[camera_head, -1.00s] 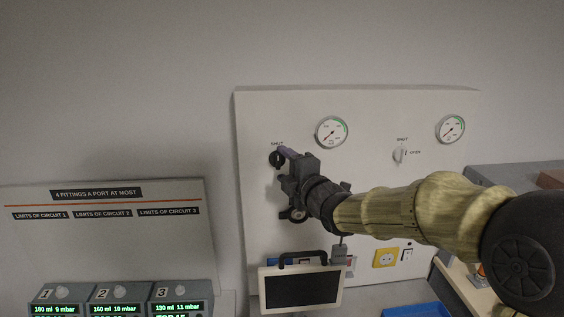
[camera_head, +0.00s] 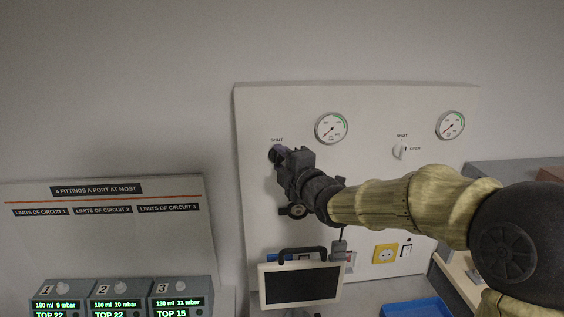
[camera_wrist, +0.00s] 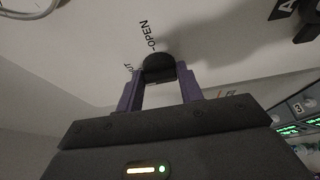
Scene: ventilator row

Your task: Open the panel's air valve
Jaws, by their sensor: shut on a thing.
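The white wall panel (camera_head: 375,210) carries two valves, each below and left of a gauge. At the left valve, my gripper (camera_head: 278,152) has its purple fingers on a dark knob (camera_wrist: 159,68). In the wrist view the fingers (camera_wrist: 158,88) stand on either side of the knob, shut on it. An "OPEN" label shows beside the knob there, and a "SHUT" label is partly hidden by it. The knob's exact turn angle is hard to tell. The right valve (camera_head: 400,151) has a pale handle with "SHUT" above and "OPEN" to its right.
The left gauge (camera_head: 331,128) and right gauge (camera_head: 450,125) are on the panel. A dark-screened monitor (camera_head: 300,284) stands below my gripper. A yellow socket (camera_head: 385,253) is low on the panel. Numbered display units (camera_head: 120,300) stand at the lower left, and a blue tray (camera_head: 415,309) at the bottom.

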